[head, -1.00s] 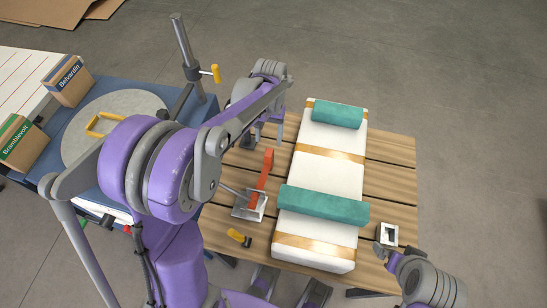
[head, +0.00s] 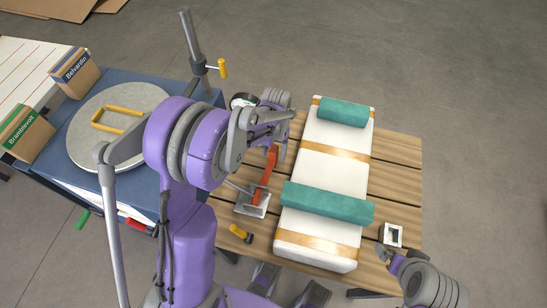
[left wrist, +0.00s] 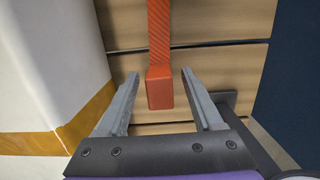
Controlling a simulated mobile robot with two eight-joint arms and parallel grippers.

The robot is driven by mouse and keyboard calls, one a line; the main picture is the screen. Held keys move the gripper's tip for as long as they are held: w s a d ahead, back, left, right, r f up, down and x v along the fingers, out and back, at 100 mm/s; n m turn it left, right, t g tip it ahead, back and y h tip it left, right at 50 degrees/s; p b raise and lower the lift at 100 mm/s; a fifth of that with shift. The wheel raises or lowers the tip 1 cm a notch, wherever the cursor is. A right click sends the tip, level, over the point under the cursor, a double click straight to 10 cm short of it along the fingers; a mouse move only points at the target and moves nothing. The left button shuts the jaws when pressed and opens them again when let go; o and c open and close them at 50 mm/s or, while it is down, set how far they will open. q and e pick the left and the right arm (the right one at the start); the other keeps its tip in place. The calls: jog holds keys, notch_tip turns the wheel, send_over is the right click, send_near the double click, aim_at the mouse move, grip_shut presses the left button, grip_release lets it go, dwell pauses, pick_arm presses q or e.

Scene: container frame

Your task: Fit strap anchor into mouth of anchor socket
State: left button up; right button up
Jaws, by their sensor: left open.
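The orange strap anchor (left wrist: 160,88) is a small block at the end of an orange woven strap (head: 267,172) on the wooden table. My left gripper (left wrist: 159,74) is open, its fingers on either side of the anchor with gaps showing. In the head view my left gripper (head: 282,146) is at the strap's far end, where it partly hides the anchor. I take the white box with a dark opening (head: 399,229), at the table's right edge, as the anchor socket. My right gripper (head: 386,254) is beside this box; its fingers are too small to read.
A long white bundle (head: 318,235) with gold bands and teal rolls lies between strap and box. The strap's near end meets a metal buckle (head: 252,211). A yellow-handled tool (head: 240,233) lies in front. A blue bench (head: 75,175) with a grey disc stands left.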

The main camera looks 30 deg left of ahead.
pick_arm(q)
grip_shut()
dwell(0.4)
